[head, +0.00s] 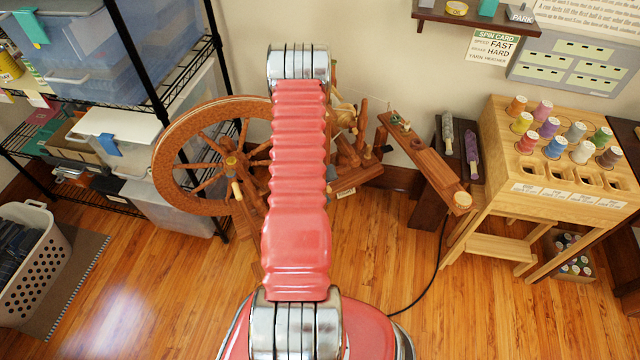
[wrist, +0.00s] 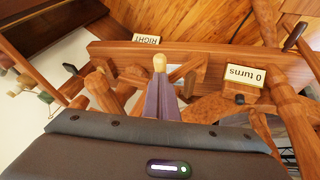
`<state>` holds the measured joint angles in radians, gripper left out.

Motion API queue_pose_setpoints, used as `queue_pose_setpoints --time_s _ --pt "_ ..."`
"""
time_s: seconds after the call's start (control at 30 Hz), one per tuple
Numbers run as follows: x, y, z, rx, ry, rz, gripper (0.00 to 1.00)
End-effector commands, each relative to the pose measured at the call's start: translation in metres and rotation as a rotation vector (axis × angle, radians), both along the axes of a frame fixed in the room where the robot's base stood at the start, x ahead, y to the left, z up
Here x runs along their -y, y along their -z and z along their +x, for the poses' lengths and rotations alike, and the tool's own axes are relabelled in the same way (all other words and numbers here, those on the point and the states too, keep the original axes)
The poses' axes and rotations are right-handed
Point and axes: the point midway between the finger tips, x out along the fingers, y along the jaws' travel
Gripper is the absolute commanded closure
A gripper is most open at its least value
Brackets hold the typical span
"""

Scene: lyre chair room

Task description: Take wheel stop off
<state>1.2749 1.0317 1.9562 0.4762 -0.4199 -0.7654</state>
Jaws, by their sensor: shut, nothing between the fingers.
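The spinning wheel's large wooden drive wheel (head: 172,170) stands upright against the wall in the head view, its right part hidden behind my red arm. A pale peg (head: 237,190) shows low in front of its spokes; I cannot tell whether it is the wheel stop. In the wrist view my gripper (wrist: 164,88) shows as narrow purple-grey fingers, shut and empty. A pale rounded wooden tip (wrist: 160,62) shows right at their ends; whether they touch it is unclear. Beyond is a wooden beam (wrist: 215,66). My gripper is hidden in the head view.
Tags reading "0 turns" (wrist: 244,76) and "RIGHT" (wrist: 146,40) are upside down on the wood. A bobbin stand (head: 545,175) is at right, a black shelf rack (head: 215,50) and white basket (head: 30,262) at left. A cable (head: 425,285) crosses the otherwise open floor.

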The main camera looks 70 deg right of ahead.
Motion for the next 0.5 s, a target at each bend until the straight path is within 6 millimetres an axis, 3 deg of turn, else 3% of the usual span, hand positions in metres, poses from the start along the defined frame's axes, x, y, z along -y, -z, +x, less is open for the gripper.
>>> queue_pose_setpoints --time_s 0.5 --pt "0.0081 0.0012 -0.0097 -0.002 0.017 -0.013 1.00"
